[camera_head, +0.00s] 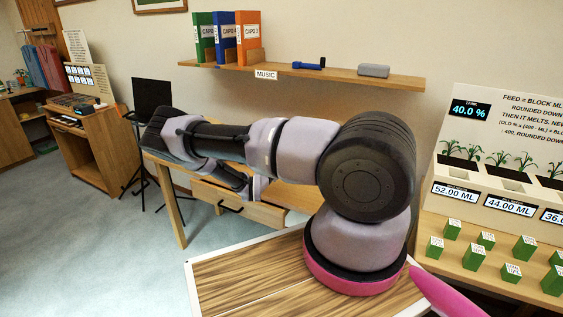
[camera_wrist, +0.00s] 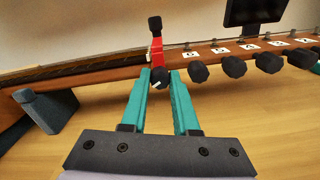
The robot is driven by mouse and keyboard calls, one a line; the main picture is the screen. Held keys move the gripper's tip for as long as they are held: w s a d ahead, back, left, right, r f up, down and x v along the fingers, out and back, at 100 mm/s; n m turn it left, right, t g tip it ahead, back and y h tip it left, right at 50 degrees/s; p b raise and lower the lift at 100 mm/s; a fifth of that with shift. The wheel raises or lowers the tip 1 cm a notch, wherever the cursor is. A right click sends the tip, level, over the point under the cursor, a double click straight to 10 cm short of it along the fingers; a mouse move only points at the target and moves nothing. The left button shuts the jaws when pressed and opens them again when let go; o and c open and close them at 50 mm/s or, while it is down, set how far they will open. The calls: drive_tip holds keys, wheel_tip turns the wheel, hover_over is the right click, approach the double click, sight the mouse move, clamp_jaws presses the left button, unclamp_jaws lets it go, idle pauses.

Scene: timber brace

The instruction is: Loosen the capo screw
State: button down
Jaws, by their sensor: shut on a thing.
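In the wrist view, my gripper (camera_wrist: 160,85) has its two teal fingers on either side of a black knob (camera_wrist: 160,76) with a white mark, shut on it. The knob sits at the lower end of a red capo (camera_wrist: 157,52). The capo stands upright across a long brown wooden neck (camera_wrist: 105,73) with dark strings and has a black cap on top. I take this knob to be the capo screw. In the head view, my arm hides the gripper and the capo.
A grey support (camera_wrist: 45,110) stands at the left, and a dark screen (camera_wrist: 254,10) behind. In the head view, a shelf (camera_head: 345,77) with binders hangs above the wooden table (camera_head: 295,196).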

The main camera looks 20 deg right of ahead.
drive_tip(key=c, duration=0.7)
unclamp_jaws()
drive_tip(key=shift+o, duration=0.2)
